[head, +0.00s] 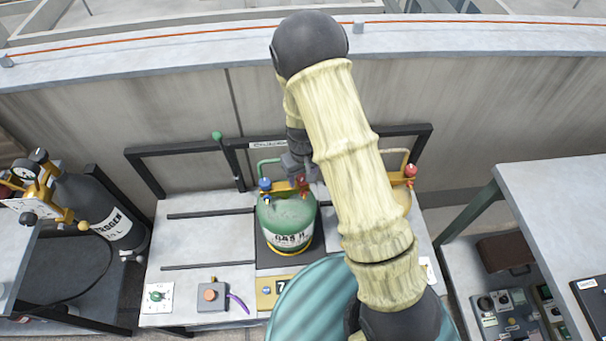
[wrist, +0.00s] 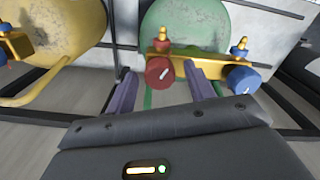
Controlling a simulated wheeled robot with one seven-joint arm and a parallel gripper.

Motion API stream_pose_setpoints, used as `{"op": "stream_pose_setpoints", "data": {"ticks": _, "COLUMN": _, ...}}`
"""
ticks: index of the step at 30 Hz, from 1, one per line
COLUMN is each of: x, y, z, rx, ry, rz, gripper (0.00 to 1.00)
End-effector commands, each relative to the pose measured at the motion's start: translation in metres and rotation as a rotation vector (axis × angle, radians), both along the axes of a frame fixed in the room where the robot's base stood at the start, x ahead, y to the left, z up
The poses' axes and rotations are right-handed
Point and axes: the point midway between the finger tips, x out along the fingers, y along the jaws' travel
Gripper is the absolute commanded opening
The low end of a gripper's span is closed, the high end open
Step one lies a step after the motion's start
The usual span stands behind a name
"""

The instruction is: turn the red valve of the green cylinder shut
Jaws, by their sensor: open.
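The green cylinder (head: 287,216) stands on the bench with a brass valve block on top. Its red valve (head: 303,184) is on the right of the block and its blue valve (head: 265,184) on the left. In the wrist view the red valve (wrist: 159,73) has a slanted white mark, and the blue valve (wrist: 243,80) is to its right. My gripper (wrist: 160,72) is open, one finger on each side of the red valve. I cannot tell whether either finger touches it. In the head view my gripper (head: 301,168) is partly hidden by my arm.
A yellow cylinder (wrist: 72,32) with its own red valve stands beside the green one. In the head view, my arm partly hides it. A dark nitrogen cylinder (head: 100,212) is at the left. Black rails (head: 190,146) run behind; a switch box (head: 212,296) sits at the bench front.

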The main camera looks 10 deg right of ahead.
Motion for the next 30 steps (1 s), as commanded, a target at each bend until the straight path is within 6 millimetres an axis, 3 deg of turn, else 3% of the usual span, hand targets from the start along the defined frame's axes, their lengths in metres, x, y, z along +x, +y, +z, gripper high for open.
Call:
{"op": "stream_pose_setpoints", "data": {"ticks": 3, "x": 0.0, "y": -0.0001, "z": 0.0002, "rx": 0.0, "ry": 0.0, "rz": 0.0, "gripper": 0.52}}
{"op": "stream_pose_setpoints", "data": {"ticks": 10, "x": 0.0, "y": -0.0001, "z": 0.0004, "rx": 0.0, "ry": 0.0, "rz": 0.0, "gripper": 0.09}}
{"op": "stream_pose_setpoints", "data": {"ticks": 20, "x": -0.0001, "y": -0.0001, "z": 0.0007, "rx": 0.0, "ry": 0.001, "rz": -0.027, "gripper": 0.09}}
{"op": "stream_pose_setpoints", "data": {"ticks": 30, "x": 0.0001, "y": -0.0002, "z": 0.0012, "rx": 0.0, "ry": 0.001, "rz": -0.191, "gripper": 0.09}}
